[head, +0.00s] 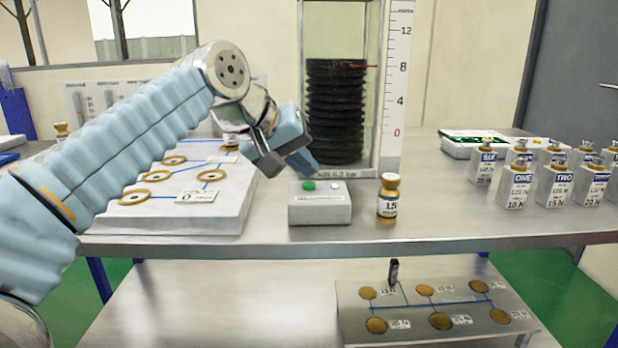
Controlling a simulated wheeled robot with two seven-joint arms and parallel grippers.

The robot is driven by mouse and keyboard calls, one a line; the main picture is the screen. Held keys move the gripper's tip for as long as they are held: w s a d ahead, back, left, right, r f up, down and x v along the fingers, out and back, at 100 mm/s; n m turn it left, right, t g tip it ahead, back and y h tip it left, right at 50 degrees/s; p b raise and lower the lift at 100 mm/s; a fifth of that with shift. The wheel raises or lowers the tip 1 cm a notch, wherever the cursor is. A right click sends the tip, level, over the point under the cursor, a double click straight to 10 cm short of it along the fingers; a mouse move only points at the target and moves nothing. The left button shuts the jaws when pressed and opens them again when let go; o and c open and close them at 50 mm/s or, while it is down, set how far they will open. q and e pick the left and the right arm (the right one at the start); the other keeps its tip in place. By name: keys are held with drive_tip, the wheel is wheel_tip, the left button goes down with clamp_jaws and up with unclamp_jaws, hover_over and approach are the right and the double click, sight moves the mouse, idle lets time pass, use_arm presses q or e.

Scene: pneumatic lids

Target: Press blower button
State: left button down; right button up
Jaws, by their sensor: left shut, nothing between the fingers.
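The blower button box (320,212) is a small grey-white box near the table's front edge. A green button (309,186) sits on its top left, and a smaller pale button or lamp (335,187) is to the right of it. My left gripper (312,167) is shut and empty, tilted downward. Its tip shows just above the green button, and a small gap seems to separate them. A black bellows (337,115) stands in a clear column behind the box. A red pointer at its top is near 8 on the white scale (397,70). My right gripper is not in view.
A white board with brass rings (225,215) lies to the left, under my arm. Several labelled weights (515,188) stand at right. A grey panel (430,335) sits on the lower shelf.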

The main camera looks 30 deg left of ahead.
sight(304, 184)
use_arm(q)
drive_tip(key=shift+r, duration=0.3)
wheel_tip(304, 184, up, 5)
drive_tip(key=p, duration=0.5)
idle(0.8)
